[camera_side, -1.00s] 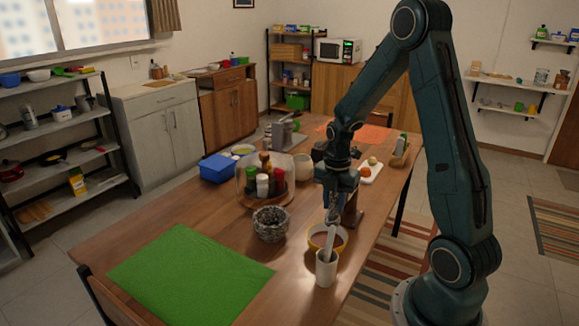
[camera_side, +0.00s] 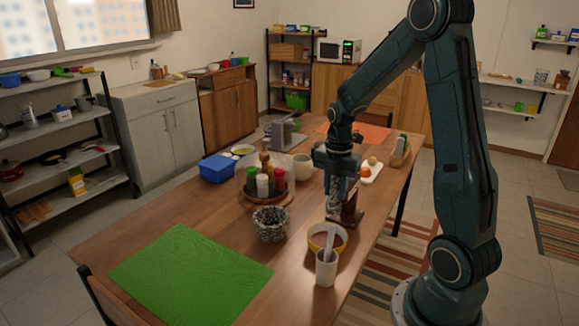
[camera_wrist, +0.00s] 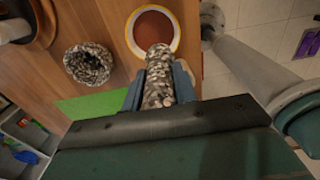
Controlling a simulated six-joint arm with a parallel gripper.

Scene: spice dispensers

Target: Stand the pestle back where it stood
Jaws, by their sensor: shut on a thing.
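The pestle (camera_wrist: 158,72) is speckled grey stone. In the wrist view my gripper (camera_wrist: 158,90) is shut on it, with one finger on each side, and its far end overlaps the near edge of the yellow-rimmed bowl. In the side view my gripper (camera_side: 337,198) is above the table, just behind that bowl, and the pestle is small and hard to make out. The speckled stone mortar (camera_side: 270,223) stands on the table to the left of the gripper. It also shows in the wrist view (camera_wrist: 88,65), apart from the pestle.
The yellow-rimmed bowl (camera_side: 339,236) with reddish-brown contents stands near the white cup (camera_side: 326,271), which holds a grey stick. A spice carousel (camera_side: 268,199) stands behind the mortar, and a brown stand (camera_side: 352,212) beside the gripper. The green mat (camera_side: 190,272) lies clear at front left.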

